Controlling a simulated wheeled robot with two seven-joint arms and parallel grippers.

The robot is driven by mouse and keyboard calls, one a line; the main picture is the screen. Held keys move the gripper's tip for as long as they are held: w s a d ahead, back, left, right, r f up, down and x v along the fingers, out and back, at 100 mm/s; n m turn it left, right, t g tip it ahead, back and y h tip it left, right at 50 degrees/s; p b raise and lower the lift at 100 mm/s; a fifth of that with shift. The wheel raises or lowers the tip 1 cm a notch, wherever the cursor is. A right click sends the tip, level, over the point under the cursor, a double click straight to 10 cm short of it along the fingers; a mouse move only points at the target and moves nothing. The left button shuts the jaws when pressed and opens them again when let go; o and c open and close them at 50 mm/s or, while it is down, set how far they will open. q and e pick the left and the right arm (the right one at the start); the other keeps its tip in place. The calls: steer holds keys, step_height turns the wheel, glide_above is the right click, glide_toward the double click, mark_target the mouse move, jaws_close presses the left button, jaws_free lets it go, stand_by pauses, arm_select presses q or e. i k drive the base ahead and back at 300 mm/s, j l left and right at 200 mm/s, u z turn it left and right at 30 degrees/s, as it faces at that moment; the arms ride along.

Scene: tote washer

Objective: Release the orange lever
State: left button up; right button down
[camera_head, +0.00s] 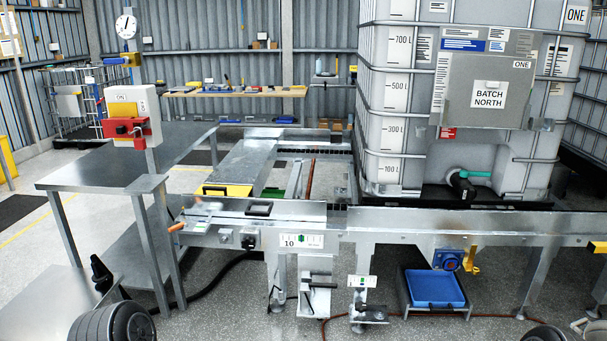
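A small orange lever (177,228) sticks out to the left from the left end of the metal conveyor frame (430,222). It is tilted slightly, with its outer end lower. Its inner end meets the frame beside small fittings. Neither of my grippers can be made out in the view, and nothing is seen holding the lever. Dark rounded parts show at the bottom left and bottom right edges; I cannot tell what they belong to.
A grey steel table (110,178) stands left of the lever, with a control box (131,115) bearing a red part above it. A large white tank (455,110) stands behind the conveyor. A blue tray (434,288) sits below it. Open floor lies in front.

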mark_target(184, 225)
steer(key=i, duration=1.25)
steer(key=i+u, duration=0.25)
steer(key=u, duration=0.15)
steer(key=i+l+u, duration=0.2)
steer(key=u, duration=0.15)
steer(key=i+l+u, duration=0.2)
steer(key=u, duration=0.2)
steer(key=i+u, duration=0.25)
steer(key=u, duration=0.15)
steer(key=i+l+u, duration=0.2)
steer(key=u, duration=0.25)
steer(key=i+l+u, duration=0.2)
steer(key=u, duration=0.2)
steer(key=i+l+u, duration=0.2)
steer(key=l+u, duration=0.2)
steer(key=i+l+u, duration=0.1)
steer(key=l+u, duration=0.15)
steer(key=u, duration=0.15)
